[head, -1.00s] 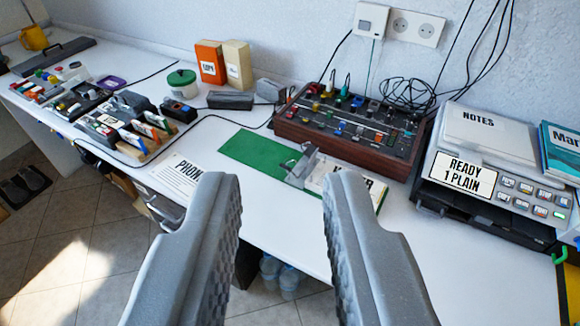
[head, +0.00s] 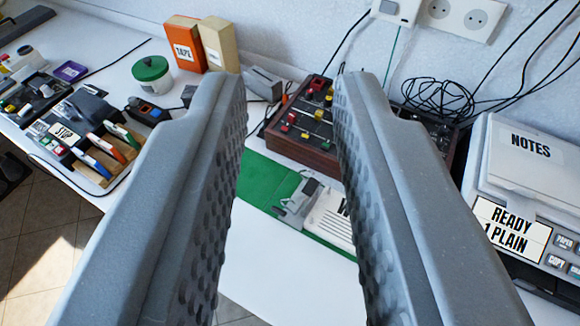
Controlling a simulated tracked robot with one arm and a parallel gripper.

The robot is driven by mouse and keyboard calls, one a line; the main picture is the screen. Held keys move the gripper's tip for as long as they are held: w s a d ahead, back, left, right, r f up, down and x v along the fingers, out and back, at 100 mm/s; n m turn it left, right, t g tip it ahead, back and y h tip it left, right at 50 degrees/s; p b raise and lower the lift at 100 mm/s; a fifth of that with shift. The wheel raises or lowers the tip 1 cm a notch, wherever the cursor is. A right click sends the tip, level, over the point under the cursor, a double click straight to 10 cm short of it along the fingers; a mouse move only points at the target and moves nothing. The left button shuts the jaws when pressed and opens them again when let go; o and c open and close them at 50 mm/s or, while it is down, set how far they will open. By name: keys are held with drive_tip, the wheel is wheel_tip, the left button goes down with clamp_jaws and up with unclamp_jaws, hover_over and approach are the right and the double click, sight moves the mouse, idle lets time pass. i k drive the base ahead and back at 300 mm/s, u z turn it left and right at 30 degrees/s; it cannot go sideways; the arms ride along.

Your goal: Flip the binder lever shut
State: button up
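A green binder (head: 265,181) lies open on the white desk, with a printed white page (head: 330,222) on its right part. The grey binder lever mechanism (head: 297,203) sits at the left edge of the page, between my fingers in the picture. Whether the lever stands up or lies flat is too small to tell. My gripper (head: 292,85) is open and empty. Its two grey textured fingers reach up the picture, above and apart from the binder, and the right finger hides part of the page.
A wooden-sided control panel (head: 300,150) stands behind the binder, partly hidden by my right finger. A printer (head: 520,210) is at the right. A tape box (head: 185,55), green-lidded jar (head: 152,72) and pen organiser (head: 85,135) are at the left. Bare desk lies in front.

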sight(277, 209)
drive_tip(key=i, duration=0.15)
drive_tip(key=u, duration=0.05)
drive_tip(key=k, duration=1.35)
drive_tip(key=u, duration=0.45)
drive_tip(key=i, duration=1.8)
drive_tip(key=z, duration=0.3)
